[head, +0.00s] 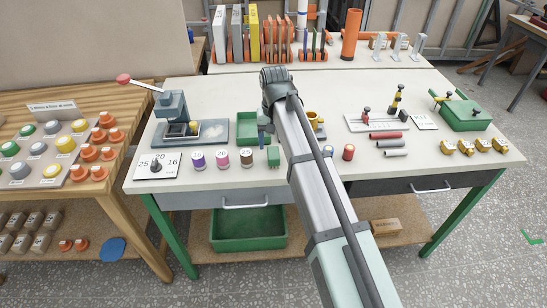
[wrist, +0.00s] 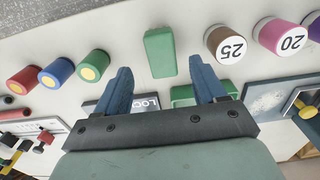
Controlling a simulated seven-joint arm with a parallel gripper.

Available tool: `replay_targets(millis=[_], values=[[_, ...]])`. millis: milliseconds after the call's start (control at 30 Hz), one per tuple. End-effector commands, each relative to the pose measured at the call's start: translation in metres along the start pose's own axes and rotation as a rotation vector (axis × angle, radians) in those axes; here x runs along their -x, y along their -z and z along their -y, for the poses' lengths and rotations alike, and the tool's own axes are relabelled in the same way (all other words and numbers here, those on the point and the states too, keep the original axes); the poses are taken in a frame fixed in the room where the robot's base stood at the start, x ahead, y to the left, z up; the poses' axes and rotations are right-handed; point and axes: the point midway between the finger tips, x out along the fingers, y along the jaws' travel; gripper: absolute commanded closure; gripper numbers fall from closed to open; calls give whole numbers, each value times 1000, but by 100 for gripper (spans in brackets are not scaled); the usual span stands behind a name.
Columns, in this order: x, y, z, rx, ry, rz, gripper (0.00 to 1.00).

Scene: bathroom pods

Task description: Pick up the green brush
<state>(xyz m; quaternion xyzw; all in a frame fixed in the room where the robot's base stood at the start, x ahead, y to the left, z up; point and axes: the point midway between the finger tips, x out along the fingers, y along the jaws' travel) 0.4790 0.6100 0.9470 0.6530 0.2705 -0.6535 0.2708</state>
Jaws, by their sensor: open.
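A small green block (head: 273,155), the only thing that fits the green brush, stands near the front edge of the white table. No bristles can be made out. In the wrist view the green block (wrist: 160,52) is centred between and just beyond my fingertips. My gripper (head: 264,129) is open and empty; its blue fingers also show in the wrist view (wrist: 161,70), spread wider than the block. The fingers appear above the table and do not visibly touch the block. My arm hides part of the table to its right.
Coloured cylinders, one blue (wrist: 57,72), stand on the other. A green tray (head: 254,114) and a grey press (head: 173,110) are behind; a drawer (head: 245,199) is below.

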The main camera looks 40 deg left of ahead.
Motion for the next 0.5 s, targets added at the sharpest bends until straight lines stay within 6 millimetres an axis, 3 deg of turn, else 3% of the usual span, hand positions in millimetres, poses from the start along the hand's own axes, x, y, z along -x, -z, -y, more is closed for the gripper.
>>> replay_targets(millis=[267,500], values=[[-11,0,0,0,0,-1,30],[-38,-1,3,0,0,1,30]])
